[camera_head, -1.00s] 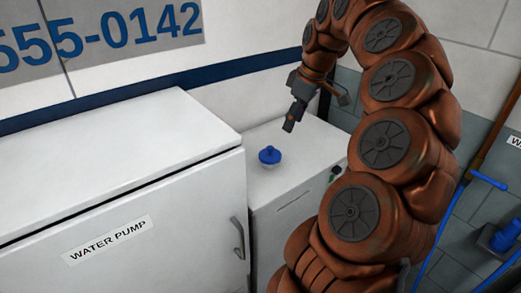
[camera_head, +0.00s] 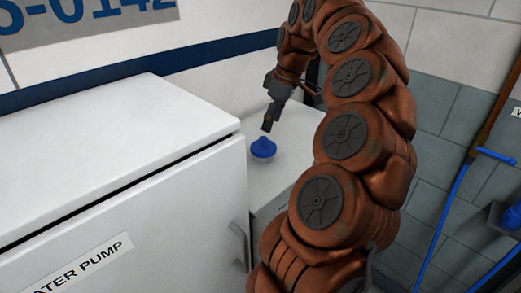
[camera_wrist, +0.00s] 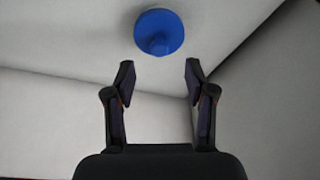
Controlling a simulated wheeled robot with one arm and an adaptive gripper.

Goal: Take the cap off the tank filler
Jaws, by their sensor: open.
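The blue cap (camera_head: 263,147) sits on the tank filler, on top of a white tank (camera_head: 296,160) beside the water pump cabinet. In the head view my gripper (camera_head: 268,125) is just above the cap and appears apart from it. In the wrist view the cap (camera_wrist: 158,32) is beyond the fingertips, near the top middle. My gripper (camera_wrist: 159,72) is open there, with nothing between its two fingers. The filler neck under the cap is mostly hidden. My arm hides the right part of the tank top.
The white water pump cabinet (camera_head: 110,150) stands left of the tank, with a handle (camera_head: 240,245) on its front. A wall with a blue stripe (camera_head: 190,75) rises behind. A blue hose (camera_head: 447,215) and a brown pole (camera_head: 490,105) are at the right.

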